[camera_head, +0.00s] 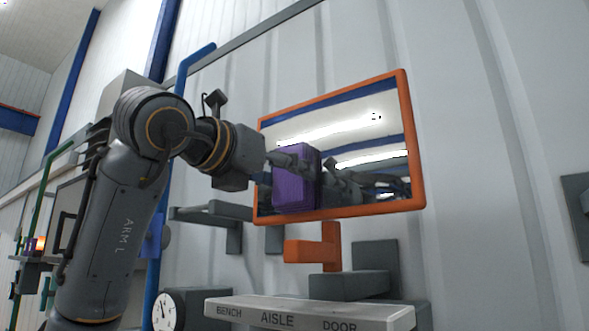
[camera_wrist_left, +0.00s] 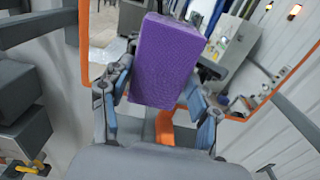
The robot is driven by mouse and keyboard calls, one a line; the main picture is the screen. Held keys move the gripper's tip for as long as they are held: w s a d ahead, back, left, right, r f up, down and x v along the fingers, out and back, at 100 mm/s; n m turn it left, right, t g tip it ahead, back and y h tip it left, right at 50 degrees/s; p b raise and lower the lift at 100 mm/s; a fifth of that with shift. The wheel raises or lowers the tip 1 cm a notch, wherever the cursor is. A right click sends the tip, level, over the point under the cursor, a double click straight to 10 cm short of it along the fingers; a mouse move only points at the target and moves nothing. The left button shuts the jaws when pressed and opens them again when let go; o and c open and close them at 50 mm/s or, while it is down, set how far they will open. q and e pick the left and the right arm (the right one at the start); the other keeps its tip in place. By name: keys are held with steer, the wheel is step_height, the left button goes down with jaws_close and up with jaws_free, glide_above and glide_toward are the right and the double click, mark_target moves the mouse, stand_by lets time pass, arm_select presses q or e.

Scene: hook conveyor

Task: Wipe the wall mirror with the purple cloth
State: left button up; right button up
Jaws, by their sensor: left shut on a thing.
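The wall mirror (camera_head: 375,130) has an orange frame and hangs tilted in the picture on the pale ribbed wall. The purple cloth (camera_head: 296,182) is a folded, block-like pad in front of the mirror's left part. My left gripper (camera_head: 278,165) is shut on the purple cloth and holds it at or very near the glass; I cannot tell if it touches. In the left wrist view the cloth (camera_wrist_left: 166,62) stands between the two fingers of the gripper (camera_wrist_left: 160,95), with the mirror glass (camera_wrist_left: 108,22) behind it. My right gripper is not in view.
Below the mirror are an orange bracket (camera_head: 318,246), a dark grey block (camera_head: 348,285) and a ledge labelled BENCH, AISLE, DOOR (camera_head: 310,311). A round gauge (camera_head: 165,312) is at the lower left. Grey brackets (camera_head: 212,215) jut out left of the mirror.

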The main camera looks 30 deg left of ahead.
arm_select(q)
steer(key=shift+w+a, duration=0.1)
steer(key=shift+a, duration=0.4)
steer(key=shift+d+r+p, duration=0.2)
steer(key=shift+r+p, duration=0.3)
steer(key=shift+r, duration=0.05)
steer(key=shift+d+r+p, duration=0.15)
steer(key=shift+r+p, duration=0.35)
steer(key=shift+s+d, duration=0.2)
steer(key=shift+d, duration=1.65)
steer(key=shift+s+d, duration=0.15)
steer(key=shift+d, duration=1.65)
steer(key=shift+s+d, duration=0.1)
steer(key=shift+d, duration=1.35)
steer(key=shift+a+b, duration=0.35)
steer(key=shift+a, duration=1.6)
steer(key=a, duration=0.7)
steer(key=shift+w, duration=0.45)
